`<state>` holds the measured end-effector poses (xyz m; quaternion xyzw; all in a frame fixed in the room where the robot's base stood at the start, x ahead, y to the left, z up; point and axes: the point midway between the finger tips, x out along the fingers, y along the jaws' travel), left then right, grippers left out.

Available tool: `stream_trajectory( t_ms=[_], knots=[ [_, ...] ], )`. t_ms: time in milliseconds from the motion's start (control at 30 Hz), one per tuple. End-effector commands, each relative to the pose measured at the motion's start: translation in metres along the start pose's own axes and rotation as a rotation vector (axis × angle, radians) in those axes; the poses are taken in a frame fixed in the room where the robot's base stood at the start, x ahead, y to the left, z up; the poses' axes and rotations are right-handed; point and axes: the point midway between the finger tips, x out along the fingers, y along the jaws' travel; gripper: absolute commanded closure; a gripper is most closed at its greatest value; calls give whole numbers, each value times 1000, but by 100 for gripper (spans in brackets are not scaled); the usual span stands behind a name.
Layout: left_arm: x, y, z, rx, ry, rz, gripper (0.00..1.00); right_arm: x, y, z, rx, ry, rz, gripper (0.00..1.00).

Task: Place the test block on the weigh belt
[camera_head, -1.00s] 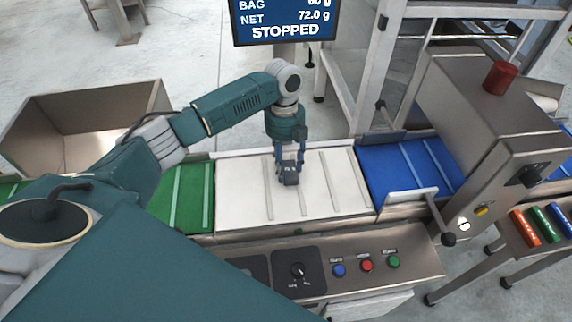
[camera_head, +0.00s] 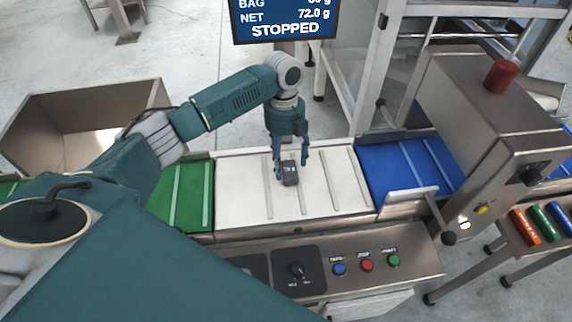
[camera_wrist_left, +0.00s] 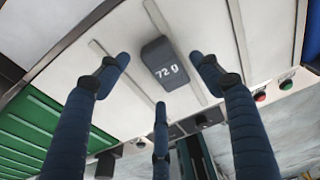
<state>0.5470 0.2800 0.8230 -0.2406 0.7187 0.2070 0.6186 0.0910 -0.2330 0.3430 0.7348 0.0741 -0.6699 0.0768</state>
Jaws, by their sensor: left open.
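The test block (camera_head: 290,174) is dark grey and stands on the white weigh belt (camera_head: 235,190), near its middle. In the left wrist view the block (camera_wrist_left: 160,55) shows a "72 g" marking and the belt (camera_wrist_left: 215,20) lies under it. My left gripper (camera_head: 291,163) is open just above and around the block. In the left wrist view its fingers (camera_wrist_left: 160,85) are spread, with a clear gap between them and the block. My right gripper is in neither view.
A green belt (camera_head: 190,197) adjoins on the left and a blue belt (camera_head: 385,175) on the right. The display (camera_head: 285,20) reads NET 72.0 g, STOPPED. A control panel (camera_head: 320,265) with a knob and buttons runs along the front. A metal housing (camera_head: 490,130) stands at right.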

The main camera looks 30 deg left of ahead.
Motion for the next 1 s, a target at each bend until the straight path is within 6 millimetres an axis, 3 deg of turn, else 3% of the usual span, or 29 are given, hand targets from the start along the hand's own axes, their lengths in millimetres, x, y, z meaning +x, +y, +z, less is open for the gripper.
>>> stream_trajectory(
  t_ms=[300, 500, 1000],
  knots=[
    [-68, -1, 2, 0, -5, -4, 35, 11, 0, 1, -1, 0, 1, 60],
    [-95, -1, 1, 0, -2, -2, 35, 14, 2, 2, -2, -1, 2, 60],
    [-102, 0, 0, 0, -1, -1, 35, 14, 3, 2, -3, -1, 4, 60]
  ],
)
